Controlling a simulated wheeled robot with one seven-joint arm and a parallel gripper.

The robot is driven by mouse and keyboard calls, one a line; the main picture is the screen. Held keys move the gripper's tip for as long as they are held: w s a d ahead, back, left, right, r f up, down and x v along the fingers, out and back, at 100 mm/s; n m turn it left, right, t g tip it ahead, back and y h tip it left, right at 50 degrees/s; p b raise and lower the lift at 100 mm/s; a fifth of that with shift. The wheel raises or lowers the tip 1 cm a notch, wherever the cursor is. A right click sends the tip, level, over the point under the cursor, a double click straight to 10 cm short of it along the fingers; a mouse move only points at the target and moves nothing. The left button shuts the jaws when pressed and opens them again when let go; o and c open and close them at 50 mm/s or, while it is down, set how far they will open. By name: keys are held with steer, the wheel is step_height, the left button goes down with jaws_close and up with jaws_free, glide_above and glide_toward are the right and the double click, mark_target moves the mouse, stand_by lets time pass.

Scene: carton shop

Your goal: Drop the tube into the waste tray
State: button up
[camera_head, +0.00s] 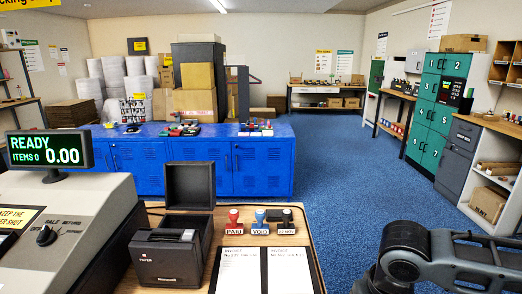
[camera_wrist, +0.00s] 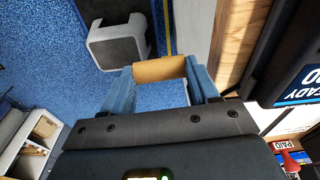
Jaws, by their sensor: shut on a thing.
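My gripper (camera_wrist: 161,76) is shut on a short brown cardboard tube (camera_wrist: 160,69) in the wrist view. The tube lies crosswise between the two blue fingertips, above the blue floor. No waste tray can be made out for certain. A light grey, rounded shape with a dark top (camera_wrist: 104,48) is beyond the left fingertip in the wrist view; I cannot tell whether it is a tray. In the head view part of my arm shows at the lower right, and the gripper and tube are out of frame.
A wooden desk (camera_head: 302,229) at the front holds a dark paper printer (camera_head: 165,257) with its lid up, several stamps and two white invoice sheets (camera_head: 240,272). A till stands at the left. Blue lockers (camera_head: 205,165) stand behind. Blue floor (camera_head: 345,170) is clear between desk and right-hand cabinets.

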steer(key=shift+s+d+f+m, duration=0.1)
steer(key=shift+s+f+m, duration=0.2)
steer(key=shift+f, duration=0.5)
steer(key=shift+s+d+f+m, duration=0.1)
steer(key=shift+s+f, duration=0.3)
steer(key=shift+f, duration=0.35)
